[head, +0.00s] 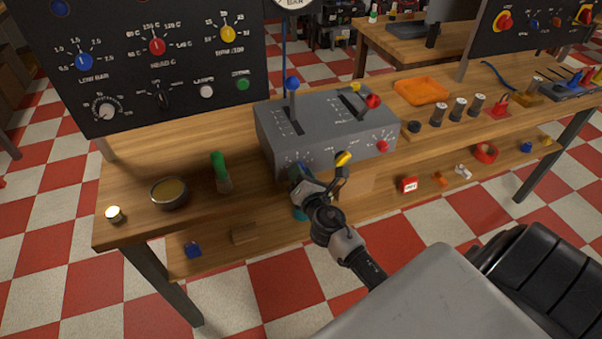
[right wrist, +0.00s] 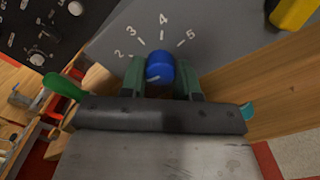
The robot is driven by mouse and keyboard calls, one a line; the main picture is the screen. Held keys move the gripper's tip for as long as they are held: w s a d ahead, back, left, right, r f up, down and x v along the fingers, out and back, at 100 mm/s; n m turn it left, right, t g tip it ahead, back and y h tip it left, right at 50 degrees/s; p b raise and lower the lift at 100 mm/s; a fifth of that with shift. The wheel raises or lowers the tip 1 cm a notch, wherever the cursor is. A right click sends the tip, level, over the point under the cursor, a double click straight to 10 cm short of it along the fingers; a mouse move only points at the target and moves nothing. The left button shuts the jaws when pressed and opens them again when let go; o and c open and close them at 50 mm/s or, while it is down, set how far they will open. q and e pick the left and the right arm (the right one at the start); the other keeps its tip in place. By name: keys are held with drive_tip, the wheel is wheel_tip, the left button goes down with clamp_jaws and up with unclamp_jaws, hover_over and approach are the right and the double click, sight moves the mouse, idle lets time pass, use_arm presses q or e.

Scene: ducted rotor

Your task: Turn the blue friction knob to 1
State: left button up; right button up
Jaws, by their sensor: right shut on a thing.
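The blue friction knob (right wrist: 160,67) sits on the sloped front face of the grey control box (head: 325,120). In the right wrist view it is between the two green fingers of my right gripper (right wrist: 160,78), which is shut on it. A small pale mark shows low on the knob, toward its lower left. The printed scale (right wrist: 157,38) around it shows 2, 3, 4 and 5; the 1 is not visible. In the head view my right gripper (head: 297,175) is at the left part of the box's front, mostly hiding the knob. My left gripper is not in view.
A yellow knob (head: 343,158) and a red knob (head: 382,146) are to the right on the box front. A blue-tipped lever (head: 292,84) stands on its top. A green-handled tool (head: 220,170) and a bowl (head: 169,193) lie to the left on the bench.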

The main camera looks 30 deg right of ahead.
drive_tip(key=o, duration=0.9)
drive_tip(key=shift+b+v, duration=0.9)
drive_tip(key=shift+v, duration=4.55)
drive_tip(key=shift+f, duration=0.1)
drive_tip(key=s+a+f+m+g+y+p, duration=0.1)
drive_tip(key=s+f+m+g, duration=0.35)
drive_tip(key=f, duration=0.85)
drive_tip(key=s+a+f+m+g+y, duration=0.1)
drive_tip(key=s+a+f+m+g, duration=0.3)
drive_tip(key=f, duration=1)
drive_tip(key=s+f+m+g, duration=0.2)
drive_tip(key=s+f+m, duration=0.2)
drive_tip(key=s+f, duration=0.2)
drive_tip(key=s+a+f+m+g+y, duration=0.1)
drive_tip(key=s+f+m+g, duration=0.2)
drive_tip(key=s, duration=0.8)
drive_tip(key=s+f+m+g+y+p, duration=0.1)
drive_tip(key=s+f+m+g, duration=0.2)
drive_tip(key=s+f+m, duration=0.4)
drive_tip(key=shift+s+a+f, duration=0.25)
drive_tip(key=shift+s+f, duration=0.7)
drive_tip(key=shift+s, duration=0.05)
